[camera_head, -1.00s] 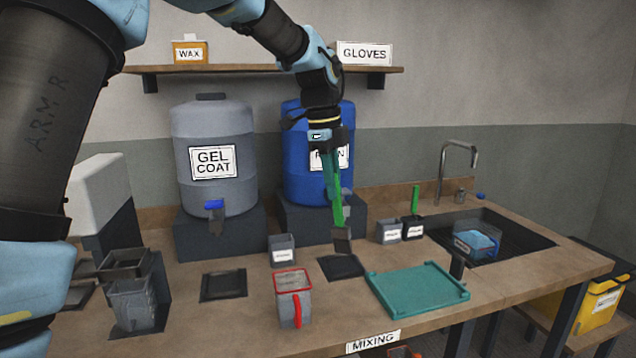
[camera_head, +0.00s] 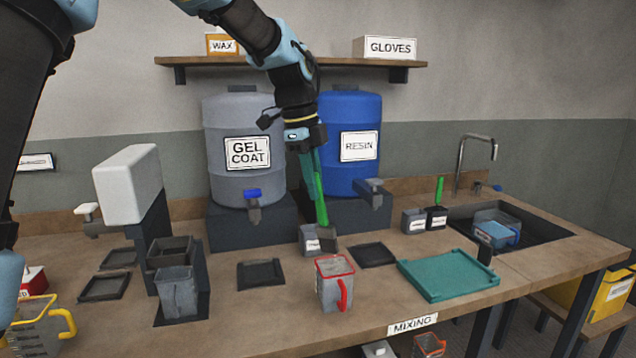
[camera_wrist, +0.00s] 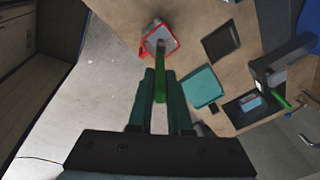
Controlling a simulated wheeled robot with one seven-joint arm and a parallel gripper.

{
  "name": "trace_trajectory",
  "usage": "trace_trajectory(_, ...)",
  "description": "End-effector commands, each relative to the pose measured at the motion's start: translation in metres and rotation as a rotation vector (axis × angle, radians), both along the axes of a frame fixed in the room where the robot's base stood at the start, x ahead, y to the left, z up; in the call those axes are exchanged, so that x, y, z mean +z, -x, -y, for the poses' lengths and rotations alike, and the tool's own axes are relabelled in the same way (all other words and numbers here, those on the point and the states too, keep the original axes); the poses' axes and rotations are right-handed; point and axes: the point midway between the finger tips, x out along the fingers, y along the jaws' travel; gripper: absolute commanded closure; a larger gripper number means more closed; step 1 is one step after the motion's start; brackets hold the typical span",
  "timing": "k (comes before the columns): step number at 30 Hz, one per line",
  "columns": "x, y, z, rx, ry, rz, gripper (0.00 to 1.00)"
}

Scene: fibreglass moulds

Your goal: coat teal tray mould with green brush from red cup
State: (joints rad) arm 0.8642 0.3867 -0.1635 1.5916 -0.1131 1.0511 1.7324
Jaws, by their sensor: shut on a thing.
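My gripper (camera_head: 313,190) is shut on the green brush (camera_head: 321,203) and holds it bristles down. The dark bristles show just above and behind the rim of the red-rimmed cup (camera_head: 336,287) with a red handle. In the wrist view the brush (camera_wrist: 160,78) points over the red cup's opening (camera_wrist: 172,48); whether the bristles are inside cannot be told. My gripper also shows there (camera_wrist: 162,85). The teal tray mould (camera_head: 448,276) lies flat on the bench to the cup's right, apart from gripper and brush; it also shows in the wrist view (camera_wrist: 202,87).
Dark square mats (camera_head: 261,274) lie on the bench. A small grey labelled cup (camera_head: 309,240) stands behind the brush. Another cup holds a second green brush (camera_head: 439,190) near the sink (camera_head: 540,238). Gel coat (camera_head: 247,188) and resin drums (camera_head: 350,120) stand at the back.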

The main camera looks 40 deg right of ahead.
Motion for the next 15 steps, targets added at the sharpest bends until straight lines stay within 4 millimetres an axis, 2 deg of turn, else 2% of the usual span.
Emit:
trace_trajectory(1, -0.007, -0.001, -0.002, 0.001, 0.000, 0.000, 1.00)
trace_trajectory(8, -0.023, -0.003, -0.008, 0.001, 0.001, -0.001, 1.00)
trace_trajectory(15, -0.040, -0.002, -0.005, 0.001, 0.000, 0.000, 1.00)
